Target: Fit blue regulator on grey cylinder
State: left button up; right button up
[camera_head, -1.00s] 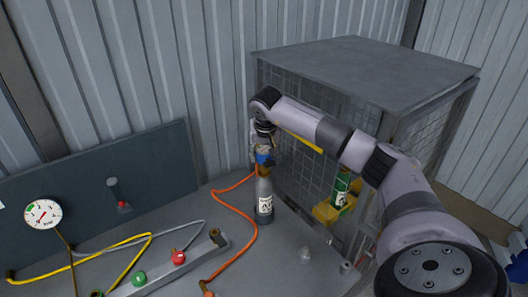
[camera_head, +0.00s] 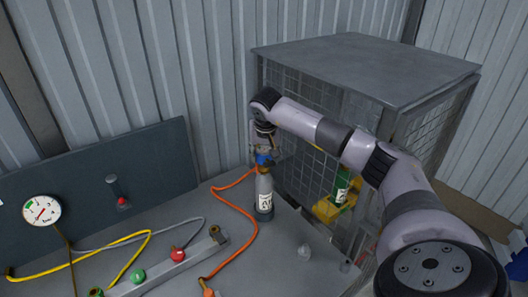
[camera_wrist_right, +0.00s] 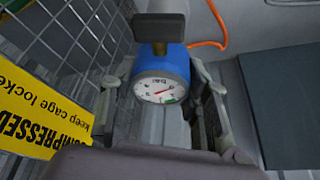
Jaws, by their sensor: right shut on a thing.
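The grey cylinder (camera_head: 264,193) stands upright on the bench with a white label, close to the wire cage. The blue regulator (camera_head: 263,159) is at the cylinder's top; it also shows in the right wrist view (camera_wrist_right: 163,62) with its round white dial facing the camera. My right gripper (camera_head: 264,152) points down over the cylinder, shut on the blue regulator. In the right wrist view its fingers (camera_wrist_right: 165,100) are on both sides of the regulator. Whether the regulator is seated on the cylinder I cannot tell. My left gripper is not in view.
The wire cage (camera_head: 365,58) stands right of the cylinder, with a green cylinder (camera_head: 341,187) in a yellow holder (camera_head: 328,210). An orange hose (camera_head: 244,222) runs left of the grey cylinder. A manifold bar with a red knob (camera_head: 177,254) and green knob (camera_head: 138,276) lies front left.

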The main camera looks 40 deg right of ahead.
jog(key=o, duration=1.2)
jog(key=shift+o, duration=0.3)
jog(key=shift+f, duration=0.1)
jog(key=v, duration=1.2)
